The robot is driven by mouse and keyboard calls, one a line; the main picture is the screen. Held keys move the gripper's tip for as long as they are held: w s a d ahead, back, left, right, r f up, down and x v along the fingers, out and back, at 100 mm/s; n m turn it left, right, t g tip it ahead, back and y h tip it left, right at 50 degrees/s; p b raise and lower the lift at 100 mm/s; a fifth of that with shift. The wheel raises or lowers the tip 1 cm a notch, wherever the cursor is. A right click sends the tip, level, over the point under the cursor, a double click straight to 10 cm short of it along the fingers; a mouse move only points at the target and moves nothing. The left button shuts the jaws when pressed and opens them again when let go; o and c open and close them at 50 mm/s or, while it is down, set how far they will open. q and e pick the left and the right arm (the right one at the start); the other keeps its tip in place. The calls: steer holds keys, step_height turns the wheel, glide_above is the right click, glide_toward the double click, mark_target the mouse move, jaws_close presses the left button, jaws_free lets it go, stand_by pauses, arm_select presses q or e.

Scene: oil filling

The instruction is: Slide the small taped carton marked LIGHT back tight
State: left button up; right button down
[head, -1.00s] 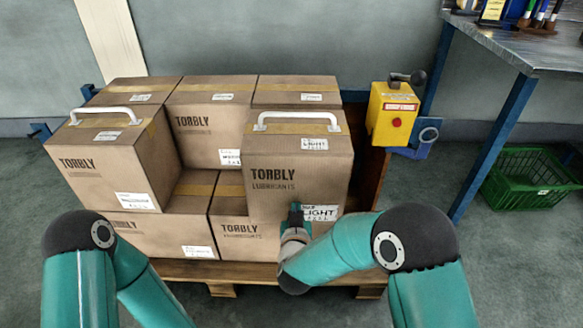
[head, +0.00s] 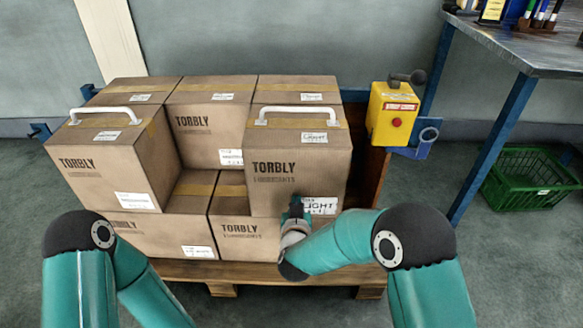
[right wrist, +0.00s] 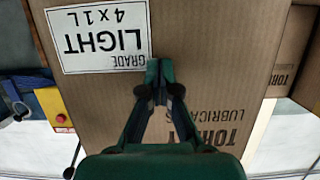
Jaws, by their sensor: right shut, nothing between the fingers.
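The small taped carton marked LIGHT (head: 299,165) sits on the lower layer of cartons at the front right of the stack. It has a white handle and tape on top. In the right wrist view its front face (right wrist: 215,60) fills most of the picture, with the LIGHT label upside down. My right gripper (head: 296,204) is shut and empty, its fingertips (right wrist: 160,64) at the carton's front face beside the label. They look to be touching it. My left gripper is out of view; only my left arm shows at the lower left.
Another handled carton (head: 110,160) stands at the front left, with a gap between it and the LIGHT carton. More cartons (head: 205,125) stand behind. A wooden pallet (head: 240,272) is underneath. A yellow box with a red button (head: 393,112) and a green crate (head: 530,178) are to the right.

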steer(key=shift+s, duration=2.35)
steer(key=d+f+m+g+h, duration=0.1)
steer(key=d+f, duration=0.2)
steer(key=d, duration=0.3)
steer(key=d+f+m+h, duration=0.1)
steer(key=d+f+h, duration=0.15)
steer(key=d, duration=0.25)
steer(key=s+d+f+g+y, duration=0.25)
steer(key=s+d+f, duration=0.25)
steer(key=d+f, duration=0.3)
steer(key=s+f+g+y, duration=0.1)
steer(key=s+f+g, duration=0.4)
steer(key=s+f, duration=0.3)
steer(key=s+a+f+g+y, duration=0.1)
steer(key=s+a+g+y, duration=0.15)
steer(key=s, duration=0.55)
steer(key=s+a+g+y, duration=0.1)
steer(key=s+a+g, duration=0.25)
steer(key=s, duration=0.45)
step_height(320, 180, up, 37)
steer(key=p, duration=3.7)
steer(key=shift+s+a, duration=0.15)
steer(key=shift+a, duration=0.2)
steer(key=shift+t+y, duration=0.25)
